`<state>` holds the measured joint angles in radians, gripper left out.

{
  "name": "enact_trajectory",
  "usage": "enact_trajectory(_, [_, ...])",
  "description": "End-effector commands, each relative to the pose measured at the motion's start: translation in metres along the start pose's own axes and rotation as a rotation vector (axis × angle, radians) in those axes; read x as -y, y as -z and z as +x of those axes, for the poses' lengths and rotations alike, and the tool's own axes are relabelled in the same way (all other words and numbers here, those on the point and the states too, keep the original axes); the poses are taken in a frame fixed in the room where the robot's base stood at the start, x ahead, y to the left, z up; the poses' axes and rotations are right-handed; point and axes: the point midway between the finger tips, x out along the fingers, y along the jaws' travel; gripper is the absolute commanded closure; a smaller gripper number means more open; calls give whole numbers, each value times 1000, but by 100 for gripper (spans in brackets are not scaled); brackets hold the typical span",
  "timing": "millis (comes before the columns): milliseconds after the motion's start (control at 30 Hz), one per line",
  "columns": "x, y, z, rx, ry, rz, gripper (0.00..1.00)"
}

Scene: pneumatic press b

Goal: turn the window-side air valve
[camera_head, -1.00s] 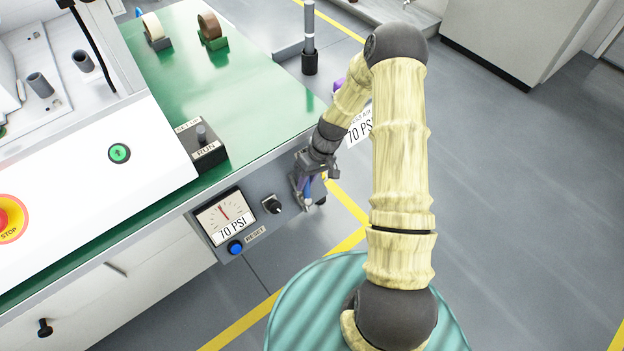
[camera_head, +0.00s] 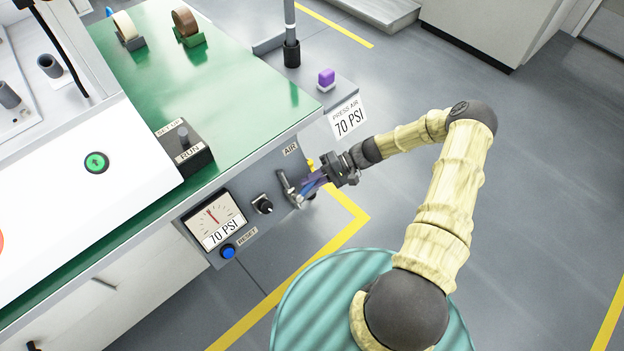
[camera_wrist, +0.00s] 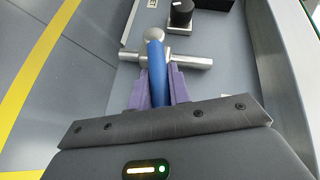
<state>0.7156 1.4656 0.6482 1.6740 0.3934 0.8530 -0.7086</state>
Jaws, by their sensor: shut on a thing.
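The air valve is a metal pipe fitting (camera_head: 287,187) on the grey front panel, below the AIR label (camera_head: 290,149). In the wrist view it shows as a silver cross pipe (camera_wrist: 190,61) with a round cap and a blue lever (camera_wrist: 157,72). My gripper (camera_head: 308,187) reaches the valve from the right. In the wrist view its purple fingers (camera_wrist: 157,86) are shut on the blue lever, one on each side. The lever points from the cap towards my gripper; its far end is hidden between the fingers.
A gauge marked 70 PSI (camera_head: 213,221), a black knob (camera_head: 262,204) and a blue reset button (camera_head: 228,251) sit left of the valve. The green bench (camera_head: 215,80) edge runs above. A purple button (camera_head: 326,78) stands behind. Open floor lies to the right.

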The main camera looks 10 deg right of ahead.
Motion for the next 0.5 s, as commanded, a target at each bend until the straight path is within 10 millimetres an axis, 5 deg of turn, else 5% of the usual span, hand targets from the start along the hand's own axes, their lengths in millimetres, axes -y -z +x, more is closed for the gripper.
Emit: enact_trajectory(500, [-17, -4, -1, -51, 210, 132, 100])
